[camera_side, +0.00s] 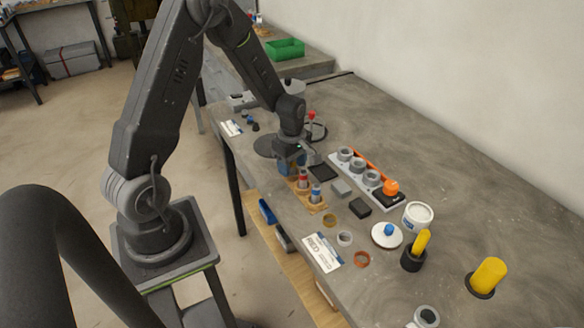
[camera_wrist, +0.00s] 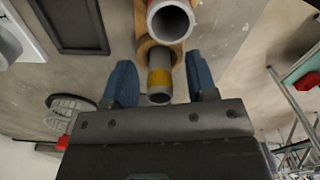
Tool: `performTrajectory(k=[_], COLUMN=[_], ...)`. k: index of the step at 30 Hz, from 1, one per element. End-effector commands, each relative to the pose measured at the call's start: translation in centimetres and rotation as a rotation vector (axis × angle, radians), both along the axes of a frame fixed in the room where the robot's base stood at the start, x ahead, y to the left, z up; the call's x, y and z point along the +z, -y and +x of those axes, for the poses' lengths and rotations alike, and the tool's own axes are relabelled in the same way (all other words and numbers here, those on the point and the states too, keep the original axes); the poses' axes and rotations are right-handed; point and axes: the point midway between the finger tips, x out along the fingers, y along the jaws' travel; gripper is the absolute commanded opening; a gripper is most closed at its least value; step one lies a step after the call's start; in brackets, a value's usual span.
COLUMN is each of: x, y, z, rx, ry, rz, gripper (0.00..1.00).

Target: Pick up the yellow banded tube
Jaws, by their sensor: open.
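The yellow banded tube (camera_wrist: 159,78) is grey with a yellow band and stands in a wooden rack (camera_wrist: 145,46). In the wrist view it appears between the two blue fingers of my gripper (camera_wrist: 160,84), with a gap on each side. My gripper is open. In the side view my gripper (camera_side: 291,166) is low over the far end of the rack (camera_side: 319,208) and hides the yellow banded tube. A red banded tube (camera_side: 303,180) stands beside it, also in the wrist view (camera_wrist: 171,20). A blue banded tube (camera_side: 315,194) stands at the near end.
A grey fixture (camera_side: 340,172) with several rings and an orange part (camera_side: 391,187) lies to the right. Dark and grey blocks (camera_side: 341,188) lie between it and the rack. Rings, a white label card (camera_side: 321,252) and yellow pegs (camera_side: 489,275) are nearer the camera.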

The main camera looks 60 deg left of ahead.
Motion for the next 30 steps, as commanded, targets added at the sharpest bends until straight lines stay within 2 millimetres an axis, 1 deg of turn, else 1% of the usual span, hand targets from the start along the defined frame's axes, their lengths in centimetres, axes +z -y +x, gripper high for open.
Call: performTrajectory(k=[1, 2, 17, 18, 26, 30], x=[0.02, 0.03, 0.07, 0.07, 0.19, 0.98], y=[0.0, 0.0, 0.0, 0.0, -0.02, -0.03], z=[0.0, 0.0, 0.01, 0.01, 0.03, 0.06], rx=[0.0, 0.0, 0.0, 0.0, 0.0, 0.0], ry=[0.0, 0.0, 0.0, 0.0, 0.001, 0.002], rz=[0.0, 0.0, 0.0, 0.0, 0.0, 0.001], gripper=[0.52, 0.49, 0.02, 0.0, 0.0, 0.0])
